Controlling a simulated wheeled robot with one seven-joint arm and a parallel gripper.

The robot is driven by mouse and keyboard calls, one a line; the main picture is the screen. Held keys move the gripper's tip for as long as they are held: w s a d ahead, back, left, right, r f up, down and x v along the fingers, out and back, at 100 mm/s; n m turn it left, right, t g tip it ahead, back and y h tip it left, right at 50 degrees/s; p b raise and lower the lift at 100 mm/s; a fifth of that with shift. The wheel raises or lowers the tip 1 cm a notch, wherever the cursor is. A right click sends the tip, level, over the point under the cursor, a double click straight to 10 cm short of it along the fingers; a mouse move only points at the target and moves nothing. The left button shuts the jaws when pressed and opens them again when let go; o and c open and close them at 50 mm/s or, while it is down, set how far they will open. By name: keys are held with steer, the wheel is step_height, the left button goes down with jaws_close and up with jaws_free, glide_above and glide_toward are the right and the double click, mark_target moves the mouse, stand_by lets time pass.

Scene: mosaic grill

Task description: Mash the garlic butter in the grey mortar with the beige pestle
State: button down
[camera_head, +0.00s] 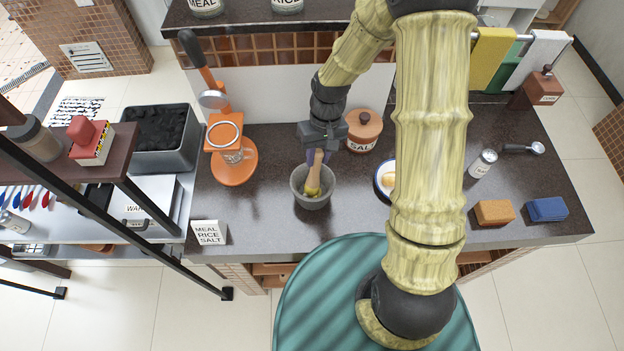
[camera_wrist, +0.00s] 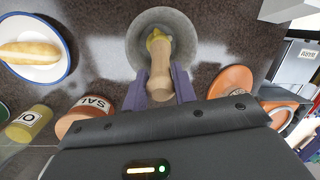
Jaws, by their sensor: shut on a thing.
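The grey mortar (camera_head: 313,199) stands on the dark counter, and it also shows at the top of the wrist view (camera_wrist: 180,22). The beige pestle (camera_head: 315,170) leans at a tilt with its lower end inside the mortar. My gripper (camera_head: 322,157) is shut on the upper part of the pestle (camera_wrist: 160,72), its purple-grey fingers on either side of it. Yellow garlic butter (camera_wrist: 157,38) shows inside the mortar around the pestle's lower end. The pestle hides part of the mortar's inside.
An orange stand with a glass (camera_head: 233,168) is left of the mortar. The salt jar (camera_head: 363,132) stands behind it. A plate with bread (camera_wrist: 35,52) is to the right in the head view, partly behind my arm. Counter in front of the mortar is clear, except a small label card (camera_head: 208,233).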

steer(key=shift+s+p+v, duration=0.2)
steer(key=shift+p+v, duration=0.75)
steer(key=shift+v, duration=0.3)
steer(key=shift+a, duration=0.15)
steer(key=shift+w+b+x, duration=0.2)
steer(key=shift+b+x, duration=0.7)
steer(key=shift+x, duration=0.35)
steer(key=shift+s+p+v, duration=0.2)
steer(key=shift+p+v, duration=0.85)
steer(key=shift+v, duration=0.15)
